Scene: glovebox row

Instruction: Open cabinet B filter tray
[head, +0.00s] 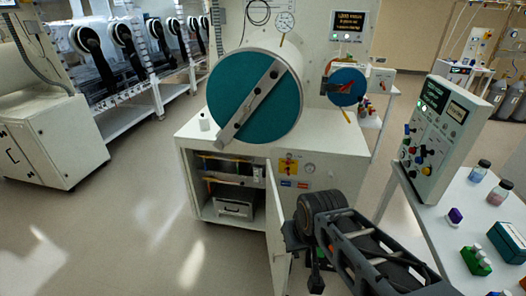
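A white cabinet (335,147) stands in the middle below a large teal round hatch. Its front door (276,232) is swung open at the right side of the opening. Inside, a grey box-like drawer or tray with a handle (235,207) sits at the bottom, below a dark shelf unit (233,172) with orange strips. I cannot read a letter B or tell which piece is the filter tray. My arm reaches in from the lower right. My gripper (315,281) seems to be the small dark part by the door's outer side; its fingers are not clear.
The teal hatch (240,110) has a diagonal bar. A control panel (438,135) and a white side table (455,225) with bottles and small coloured items stand at right. Open floor (140,220) lies left of the cabinet. A row of gloveboxes (125,60) stands at the back left.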

